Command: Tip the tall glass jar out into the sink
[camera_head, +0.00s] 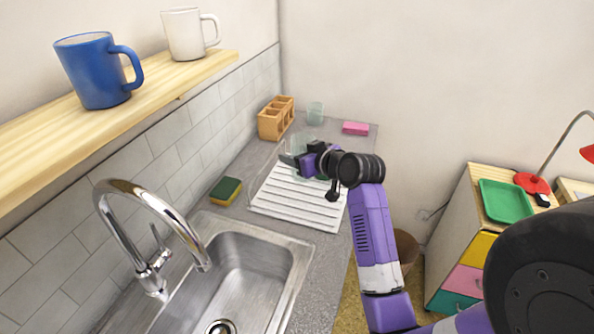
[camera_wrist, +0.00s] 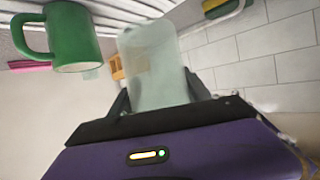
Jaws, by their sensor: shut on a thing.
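The tall glass jar (camera_wrist: 155,68) is pale, translucent green. In the wrist view it stands out between the two fingers of my gripper (camera_wrist: 157,98), which is shut on it. In the head view my gripper (camera_head: 300,161) is above the white ribbed drainer beyond the sink, and the jar (camera_head: 301,172) is partly hidden behind it. I cannot tell whether anything is inside the jar. The steel sink (camera_head: 282,262) lies nearer, at the lower middle of the head view, apart from the jar.
The drainer (camera_head: 290,212) is under my gripper. A green mug (camera_wrist: 72,38) is close beside the jar. A curved faucet (camera_head: 150,200) arches over the sink. A sponge (camera_head: 226,190), wooden caddy (camera_head: 270,124), small glass (camera_head: 316,113) and pink block (camera_head: 356,128) are on the counter.

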